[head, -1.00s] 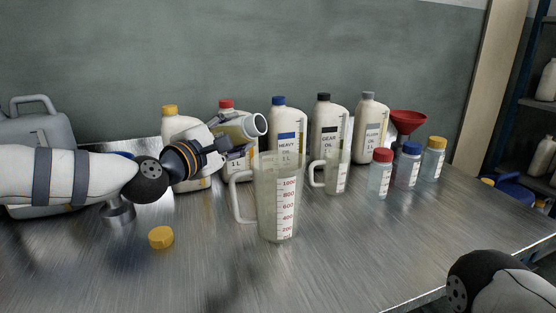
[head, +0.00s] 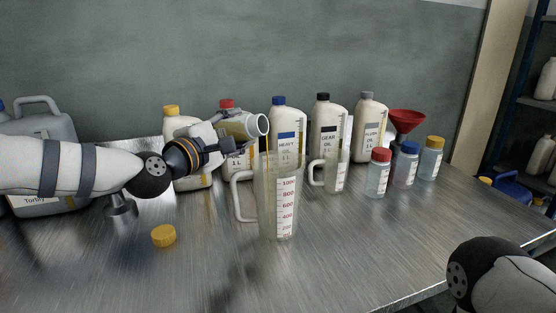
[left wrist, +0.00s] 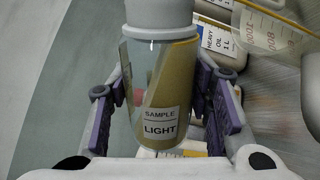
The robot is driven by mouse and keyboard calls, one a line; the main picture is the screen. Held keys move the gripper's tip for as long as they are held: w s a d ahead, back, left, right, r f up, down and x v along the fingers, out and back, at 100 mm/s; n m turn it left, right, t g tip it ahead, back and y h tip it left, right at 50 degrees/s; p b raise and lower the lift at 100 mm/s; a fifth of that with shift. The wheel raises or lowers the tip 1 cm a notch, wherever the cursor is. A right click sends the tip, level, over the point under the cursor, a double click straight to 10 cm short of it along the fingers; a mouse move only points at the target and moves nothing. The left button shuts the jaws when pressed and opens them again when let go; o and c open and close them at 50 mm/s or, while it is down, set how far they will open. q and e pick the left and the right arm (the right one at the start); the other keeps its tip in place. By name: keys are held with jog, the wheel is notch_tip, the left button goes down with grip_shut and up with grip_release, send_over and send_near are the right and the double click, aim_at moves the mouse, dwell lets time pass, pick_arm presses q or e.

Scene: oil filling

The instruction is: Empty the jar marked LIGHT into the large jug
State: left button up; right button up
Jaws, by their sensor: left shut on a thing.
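The jar marked LIGHT (head: 241,126) is held tilted, its open white mouth to the right, above the rim of the large jug. A thin yellow stream runs down from the mouth into the large jug (head: 278,215). My left gripper (head: 222,140) is shut on the jar. In the left wrist view the jar (left wrist: 160,85) sits between the fingers of my left gripper (left wrist: 162,100), its SAMPLE LIGHT label readable and yellow oil inside. The large jug stands upright on the table, with red graduations. My right gripper is not in view; only part of my right arm shows.
A smaller jug (head: 336,178) stands behind the large jug. Capped oil bottles, such as the blue-capped one (head: 287,120), line the back. Closed sample jars, such as the red-capped one (head: 377,178), and a red funnel (head: 407,121) are right. A yellow cap (head: 163,236) lies front left.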

pick_arm(q)
jog(key=shift+s+d+r+m+p, duration=0.3)
jog(key=shift+d+r+m+p, duration=0.3)
jog(key=shift+m, duration=0.1)
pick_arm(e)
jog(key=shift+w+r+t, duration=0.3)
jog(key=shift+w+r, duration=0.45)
pick_arm(q)
jog(key=shift+f, duration=0.2)
jog(key=shift+r, duration=0.2)
jog(key=shift+f+m, duration=0.3)
jog(key=shift+r, duration=0.25)
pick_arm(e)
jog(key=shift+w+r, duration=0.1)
